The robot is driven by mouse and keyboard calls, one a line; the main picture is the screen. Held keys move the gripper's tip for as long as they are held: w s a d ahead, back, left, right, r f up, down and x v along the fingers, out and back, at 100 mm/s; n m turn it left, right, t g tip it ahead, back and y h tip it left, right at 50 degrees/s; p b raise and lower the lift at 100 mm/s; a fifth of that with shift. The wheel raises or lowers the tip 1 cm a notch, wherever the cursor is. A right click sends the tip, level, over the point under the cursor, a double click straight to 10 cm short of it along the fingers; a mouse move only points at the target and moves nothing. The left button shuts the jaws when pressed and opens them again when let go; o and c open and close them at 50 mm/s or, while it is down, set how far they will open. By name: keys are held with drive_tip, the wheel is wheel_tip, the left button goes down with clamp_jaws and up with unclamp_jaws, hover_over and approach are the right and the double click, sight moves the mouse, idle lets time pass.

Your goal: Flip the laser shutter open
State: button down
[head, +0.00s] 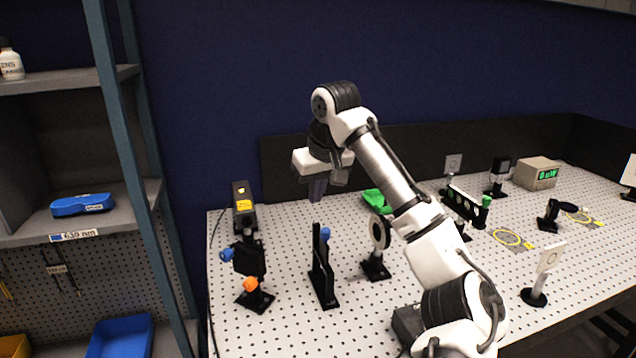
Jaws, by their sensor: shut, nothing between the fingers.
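A black upright stand with a blue knob (322,268) near its top stands on the perforated table; it looks like the laser shutter, but I cannot tell for certain whether its flag is up or down. To its left, the laser (243,208), a black box with a yellow label, sits on a post mount with blue and orange knobs. My gripper (317,190) hangs above and slightly behind the stand in the picture, pointing down. Its dark fingers are together and hold nothing. It appears apart from the stand.
A round optic on a post (378,248) stands right of the shutter, close to my arm. A green object (377,201) lies behind it. Shelving (110,150) borders the left.

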sight(323, 230)
wheel_tip(323, 230, down, 6)
drive_tip(key=s+p, duration=0.1)
drive_tip(key=p, duration=0.2)
drive_tip(key=shift+s+d, duration=0.35)
drive_tip(key=shift+d, duration=0.1)
drive_tip(key=shift+s+r, duration=0.1)
drive_tip(key=shift+s+d, duration=0.2)
drive_tip(key=shift+s, duration=0.3)
drive_tip(key=shift+s+d, duration=0.15)
drive_tip(key=shift+s, duration=0.35)
